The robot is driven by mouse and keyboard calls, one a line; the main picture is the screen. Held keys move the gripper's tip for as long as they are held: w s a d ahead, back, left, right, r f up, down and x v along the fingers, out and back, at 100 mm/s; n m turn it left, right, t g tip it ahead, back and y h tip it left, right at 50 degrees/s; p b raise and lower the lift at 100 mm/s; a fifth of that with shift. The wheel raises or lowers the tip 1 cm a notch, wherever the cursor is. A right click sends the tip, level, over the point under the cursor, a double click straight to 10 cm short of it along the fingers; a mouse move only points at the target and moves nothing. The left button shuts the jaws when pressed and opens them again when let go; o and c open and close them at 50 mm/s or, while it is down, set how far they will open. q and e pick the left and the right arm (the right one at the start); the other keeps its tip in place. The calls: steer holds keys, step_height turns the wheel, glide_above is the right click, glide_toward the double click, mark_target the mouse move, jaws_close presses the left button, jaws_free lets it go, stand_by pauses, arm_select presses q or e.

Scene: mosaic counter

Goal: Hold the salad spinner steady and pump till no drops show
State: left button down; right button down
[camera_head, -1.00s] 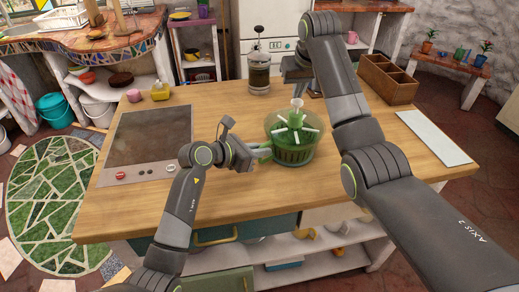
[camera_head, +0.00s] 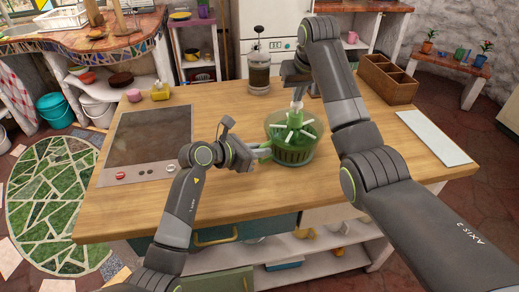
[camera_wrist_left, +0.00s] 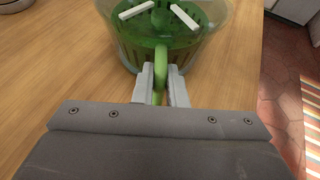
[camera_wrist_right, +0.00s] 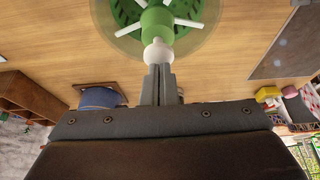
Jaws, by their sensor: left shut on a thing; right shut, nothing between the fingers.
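The salad spinner (camera_head: 291,145) stands upright on the wooden counter, with a clear bowl, a green basket and white bars around a green centre post. It also shows in the left wrist view (camera_wrist_left: 165,50). My left gripper (camera_head: 262,152) is shut on the spinner's green side handle (camera_wrist_left: 158,88). My right gripper (camera_head: 299,95) is shut and empty, fingers pointing down over the post. In the right wrist view its fingertips are at the white knob (camera_wrist_right: 157,55) on the post, touching or very close. I cannot make out any drops.
A French press (camera_head: 259,72) stands behind the spinner. A brown divided box (camera_head: 388,80) and a pale board (camera_head: 433,137) lie to the right. A dark cooktop (camera_head: 150,145), a pink cup (camera_head: 134,95) and a yellow object (camera_head: 160,91) are left. The counter front is mostly clear.

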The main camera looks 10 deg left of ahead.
steer(key=shift+f, duration=0.85)
steer(key=shift+r, duration=1.35)
step_height(320, 180, up, 6)
arm_select(q)
steer(key=c, duration=1.4)
jaws_free()
